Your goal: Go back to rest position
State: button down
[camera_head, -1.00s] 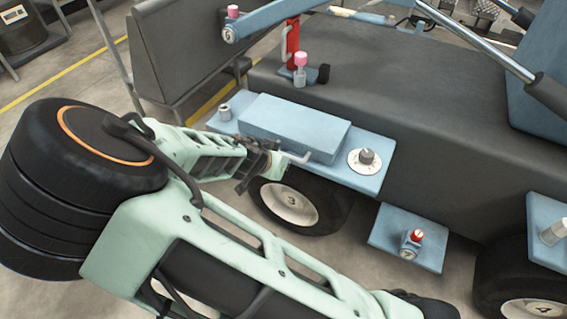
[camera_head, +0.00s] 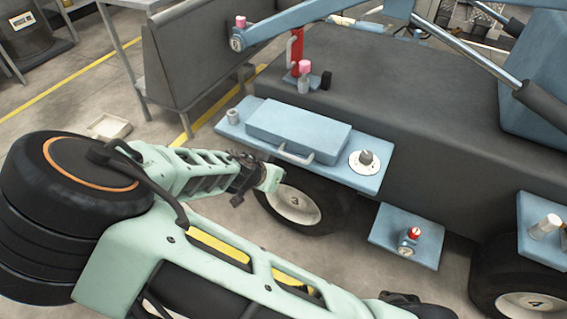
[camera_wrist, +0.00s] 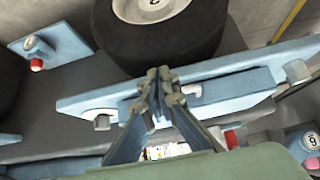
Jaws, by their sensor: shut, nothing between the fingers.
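My gripper (camera_head: 270,178) is at the end of my pale green arm, in front of the left side of the grey machine. It is shut and empty, just to the left of the wheel marked 3 (camera_head: 294,206). In the wrist view my gripper (camera_wrist: 157,76) shows its fingers together, with the wheel (camera_wrist: 150,8) beyond them. The blue box with a grey handle (camera_head: 298,130) sits on a blue shelf (camera_head: 228,124) above and right of the fingers. The gripper is apart from the handle.
A dial (camera_head: 364,161) is on the shelf's right end. A lower blue plate (camera_head: 385,244) carries a red-topped knob (camera_head: 413,233). A pink-topped knob (camera_head: 305,68) and a red lever (camera_head: 297,47) stand above. A pale tray (camera_head: 108,126) lies on the open floor at left.

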jog(key=s, duration=0.1)
jog(key=s+a+f, duration=0.1)
jog(key=s, duration=0.1)
jog(key=s+a+f+p, duration=0.1)
jog(key=s, duration=0.1)
jog(key=shift+s+r, duration=0.1)
